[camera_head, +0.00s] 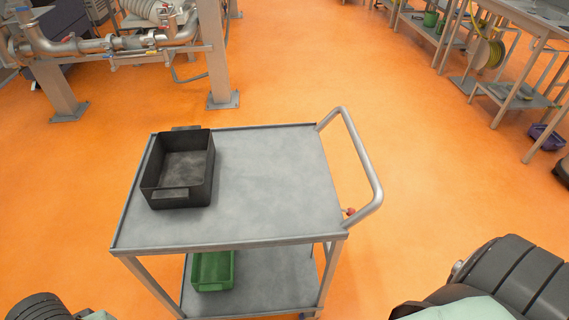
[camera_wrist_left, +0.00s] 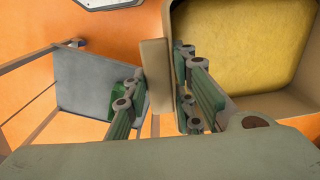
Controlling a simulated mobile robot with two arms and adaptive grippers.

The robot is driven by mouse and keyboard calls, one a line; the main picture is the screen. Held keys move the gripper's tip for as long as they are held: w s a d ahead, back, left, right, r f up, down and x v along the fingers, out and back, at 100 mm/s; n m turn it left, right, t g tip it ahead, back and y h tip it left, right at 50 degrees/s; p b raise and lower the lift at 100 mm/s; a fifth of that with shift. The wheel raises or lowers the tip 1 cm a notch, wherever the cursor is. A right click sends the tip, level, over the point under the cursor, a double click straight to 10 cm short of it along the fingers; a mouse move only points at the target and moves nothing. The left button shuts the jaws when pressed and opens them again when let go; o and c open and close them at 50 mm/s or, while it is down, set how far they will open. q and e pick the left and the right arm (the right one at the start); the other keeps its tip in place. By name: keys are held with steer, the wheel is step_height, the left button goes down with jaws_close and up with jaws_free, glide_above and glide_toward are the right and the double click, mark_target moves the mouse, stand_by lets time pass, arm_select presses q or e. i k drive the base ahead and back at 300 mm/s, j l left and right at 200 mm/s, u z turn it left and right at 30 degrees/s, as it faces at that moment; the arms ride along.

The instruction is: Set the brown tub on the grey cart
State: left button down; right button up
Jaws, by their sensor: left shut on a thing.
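The grey cart (camera_head: 265,185) stands in the middle of the head view, with a black tub (camera_head: 180,170) at the left of its top shelf. The brown tub (camera_wrist_left: 240,50) fills the upper right of the left wrist view, its yellowish-brown inside facing the camera. My left gripper (camera_wrist_left: 158,82) is shut on the tub's brown rim or handle, one green finger on each side. A grey shelf (camera_wrist_left: 90,85), which looks like part of the cart, shows beyond the left finger. The brown tub and both grippers are out of the head view.
A green bin (camera_head: 212,270) sits on the cart's lower shelf. The cart's handle (camera_head: 365,165) rises at its right end. The top shelf is bare right of the black tub. Pipework (camera_head: 110,42) stands far left and metal tables (camera_head: 520,20) far right, with open orange floor between.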

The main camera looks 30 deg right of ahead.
mark_target(276, 173)
steer(key=k+l, duration=0.1)
steer(key=l, duration=0.35)
steer(key=k+l, duration=0.1)
steer(key=l, duration=0.4)
steer(key=k+l, duration=0.1)
steer(key=l, duration=0.35)
steer(key=k+l, duration=0.1)
steer(key=l, duration=0.4)
steer(key=z, duration=0.05)
